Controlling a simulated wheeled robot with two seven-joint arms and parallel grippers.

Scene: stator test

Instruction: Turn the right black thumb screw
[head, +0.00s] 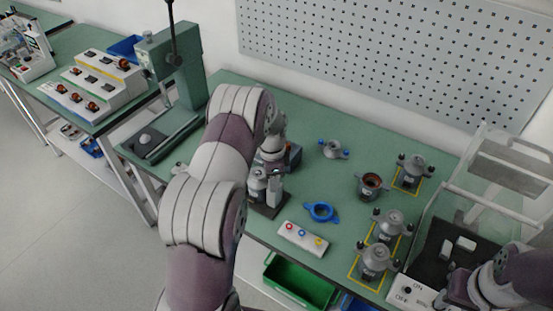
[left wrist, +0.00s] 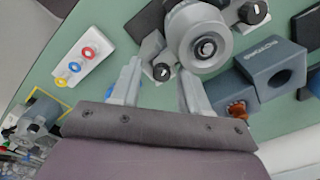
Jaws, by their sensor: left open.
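A round grey metal stator housing (left wrist: 205,38) stands in the upper middle of the left wrist view. It carries a black thumb screw (left wrist: 162,71) on its lower-left side and another black thumb screw (left wrist: 252,12) on its upper-right side. My left gripper (left wrist: 159,74) is open, with one finger on each side of the lower-left screw; I cannot tell whether they touch it. In the head view the housing (head: 257,182) is partly hidden by my left arm and gripper (head: 274,188). My right arm comes in at the lower right; its fingers cannot be made out.
A white box with coloured rings (head: 302,238) and a blue ring part (head: 321,212) lie nearby. Blue-grey blocks (left wrist: 272,66) stand close to the right finger. Several similar housings (head: 388,224) stand at the right, some in yellow outlines. A green press (head: 172,70) stands at the left.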

